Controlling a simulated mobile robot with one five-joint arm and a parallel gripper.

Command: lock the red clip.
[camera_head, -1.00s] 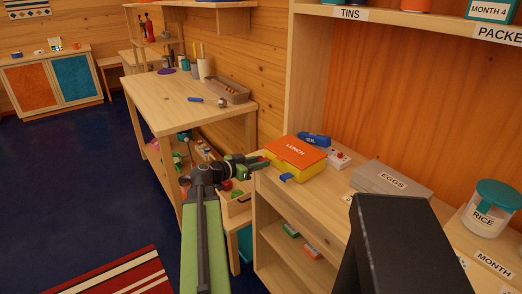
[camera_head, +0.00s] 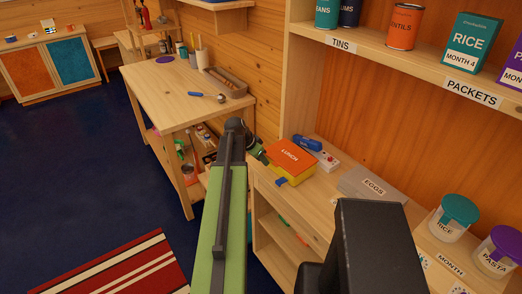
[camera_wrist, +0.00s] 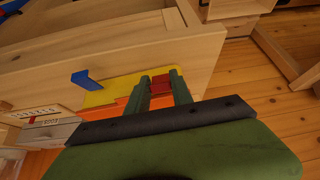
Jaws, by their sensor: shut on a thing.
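The lunch box, with an orange lid (camera_head: 291,153) and a yellow body (camera_head: 300,178), sits on the wooden counter. Its lid lies on the body. The red clip (camera_wrist: 160,84) is on the box's edge and shows between my fingers in the wrist view; in the head view it is hidden by my gripper. My gripper (camera_wrist: 161,80) is shut on the red clip, its green fingers on either side of it. In the head view my gripper (camera_head: 261,157) is at the box's left side. A blue clip (camera_head: 281,182) sticks out from the front side; it also shows in the wrist view (camera_wrist: 86,78).
A blue object (camera_head: 307,142) and a white block with red dots (camera_head: 329,160) stand behind the box. A grey egg carton (camera_head: 372,184) and jars of rice (camera_head: 453,216) and pasta (camera_head: 497,251) are to the right. A workbench (camera_head: 180,95) stands at the left.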

